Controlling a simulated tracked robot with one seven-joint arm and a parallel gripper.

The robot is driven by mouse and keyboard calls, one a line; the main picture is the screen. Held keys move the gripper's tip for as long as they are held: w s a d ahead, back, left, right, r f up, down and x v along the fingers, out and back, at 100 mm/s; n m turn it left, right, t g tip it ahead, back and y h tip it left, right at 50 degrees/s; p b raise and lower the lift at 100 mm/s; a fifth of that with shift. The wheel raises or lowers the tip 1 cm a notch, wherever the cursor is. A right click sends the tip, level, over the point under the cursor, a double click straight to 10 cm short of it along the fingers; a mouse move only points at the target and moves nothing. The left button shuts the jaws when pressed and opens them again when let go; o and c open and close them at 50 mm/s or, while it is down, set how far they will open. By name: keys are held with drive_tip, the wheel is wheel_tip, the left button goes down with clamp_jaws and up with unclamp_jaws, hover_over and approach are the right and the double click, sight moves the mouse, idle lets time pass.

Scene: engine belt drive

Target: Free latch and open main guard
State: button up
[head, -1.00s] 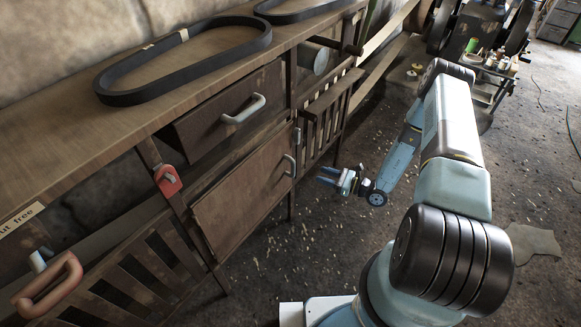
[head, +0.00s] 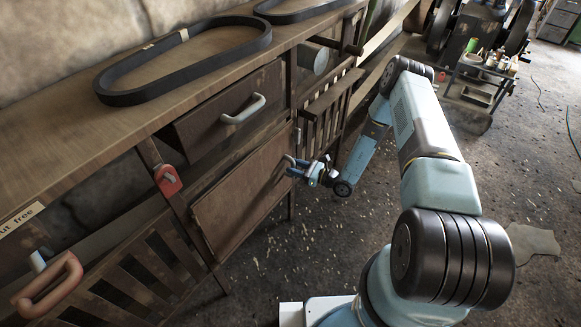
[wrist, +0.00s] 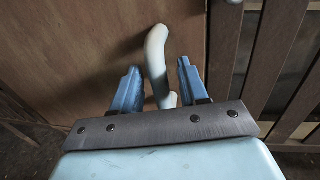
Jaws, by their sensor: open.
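My gripper (head: 295,166) is at the wooden cabinet door (head: 240,198) under the bench. In the wrist view its two blue fingers (wrist: 156,82) are open, one on each side of a pale curved door handle (wrist: 157,55). The fingers stand apart from the handle, with a gap on both sides. In the head view the gripper mostly hides this handle. A red latch-like part (head: 168,180) with a grey piece sits on the post left of the door. I cannot tell which panel is the main guard.
A slightly open drawer (head: 228,115) with a pale handle is above the door. A black belt (head: 185,60) lies on the bench top (head: 60,140). A slatted panel (head: 325,115) is to the right of the door.

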drive_tip(key=shift+w+a, duration=0.25)
drive_tip(key=shift+a, duration=0.3)
drive_tip(key=shift+c, duration=0.2)
clamp_jaws()
